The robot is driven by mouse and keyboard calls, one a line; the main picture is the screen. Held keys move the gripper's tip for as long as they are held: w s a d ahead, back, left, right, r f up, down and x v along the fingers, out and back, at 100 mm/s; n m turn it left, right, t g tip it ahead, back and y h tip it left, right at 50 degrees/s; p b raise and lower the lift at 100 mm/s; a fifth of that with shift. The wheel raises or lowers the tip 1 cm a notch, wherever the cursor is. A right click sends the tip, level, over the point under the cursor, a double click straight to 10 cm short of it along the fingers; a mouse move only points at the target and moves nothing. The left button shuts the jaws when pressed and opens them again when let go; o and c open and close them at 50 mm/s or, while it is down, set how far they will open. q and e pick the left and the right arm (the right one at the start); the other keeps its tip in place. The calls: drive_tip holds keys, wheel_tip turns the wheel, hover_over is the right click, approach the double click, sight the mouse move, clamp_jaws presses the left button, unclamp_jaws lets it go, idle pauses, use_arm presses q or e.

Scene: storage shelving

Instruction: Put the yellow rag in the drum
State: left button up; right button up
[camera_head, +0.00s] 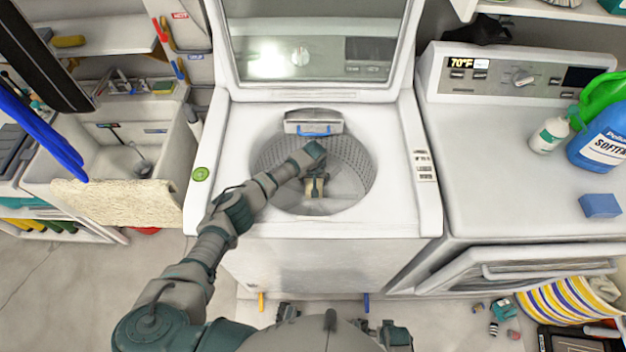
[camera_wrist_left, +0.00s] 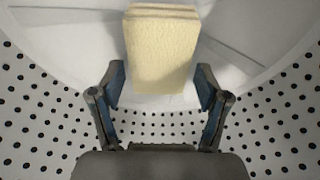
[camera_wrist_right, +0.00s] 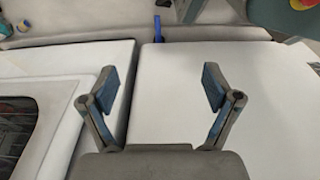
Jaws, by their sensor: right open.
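The washer's drum (camera_head: 349,182) is open at the top, with perforated grey walls; its wall also shows in the left wrist view (camera_wrist_left: 40,125). The rag extends beyond the fingertips. My right gripper (camera_wrist_right: 165,80) is open and empty, facing white appliance surfaces in its wrist view.
The washer's raised lid (camera_head: 312,50) stands behind the drum. A dryer (camera_head: 500,160) on the right carries a blue softener bottle (camera_head: 603,125), a white bottle (camera_head: 549,135) and a blue sponge (camera_head: 599,206). A sink (camera_head: 105,170) with a beige cloth (camera_head: 120,203) is at left.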

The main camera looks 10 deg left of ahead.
use_arm(q)
drive_tip(key=shift+s+f, duration=0.3)
drive_tip(key=shift+f, duration=0.1)
use_arm(e)
drive_tip(key=shift+w+f, duration=0.1)
drive_tip(key=shift+f, duration=0.05)
use_arm(q)
drive_tip(key=shift+w+a+r+p, duration=0.1)
drive_tip(key=shift+w+r+p, duration=0.05)
drive_tip(key=shift+r+p, duration=0.35)
drive_tip(key=shift+w+a+r+p, duration=0.1)
drive_tip(key=shift+r+p, duration=0.35)
drive_tip(key=shift+p, duration=0.05)
drive_tip(key=shift+s+d+r+p, duration=0.1)
drive_tip(key=shift+s+r+p, duration=0.15)
drive_tip(key=shift+r, duration=1.65)
drive_tip(key=shift+s+d+r+p, duration=0.1)
drive_tip(key=shift+s+r, duration=0.2)
drive_tip(key=shift+r, duration=1.6)
drive_tip(key=shift+s+d+r+p, duration=0.1)
drive_tip(key=shift+s+r+p, duration=0.15)
drive_tip(key=shift+r, duration=1.65)
use_arm(e)
drive_tip(key=s+f, duration=0.4)
drive_tip(key=f, duration=0.1)
drive_tip(key=shift+s+d+f, duration=0.3)
drive_tip(key=shift+s, duration=0.1)
